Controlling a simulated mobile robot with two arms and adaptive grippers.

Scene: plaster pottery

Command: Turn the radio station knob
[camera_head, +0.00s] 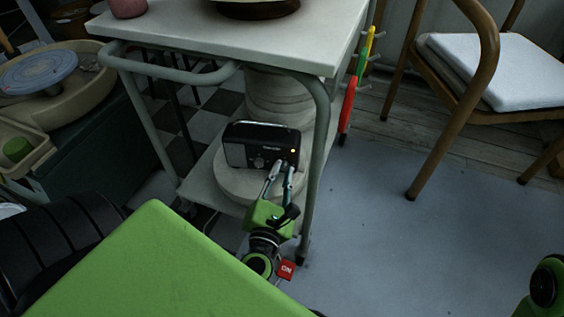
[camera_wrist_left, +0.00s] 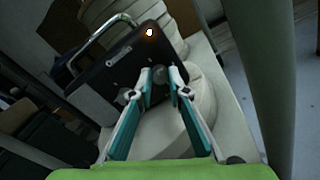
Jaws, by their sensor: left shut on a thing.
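The radio (camera_head: 240,150) is a dark box with a pale handle and a small lit yellow lamp on its front. It stands on pale round plaster pieces on the lower shelf of a table. A knob (camera_head: 259,162) shows low on its front, left of my gripper. In the left wrist view the radio (camera_wrist_left: 115,70) is tilted in the picture. My left gripper (camera_head: 281,166) is at the lower right of the radio's front, its fingers (camera_wrist_left: 160,74) closed in on the right-hand knob there. My right gripper is not in view.
The table leg (camera_head: 318,150) stands just right of my left gripper. The white tabletop (camera_head: 190,30) is above the radio. A wooden chair (camera_head: 470,100) stands at the right. A pottery wheel (camera_head: 38,72) is at the left. The grey floor (camera_head: 400,240) is clear.

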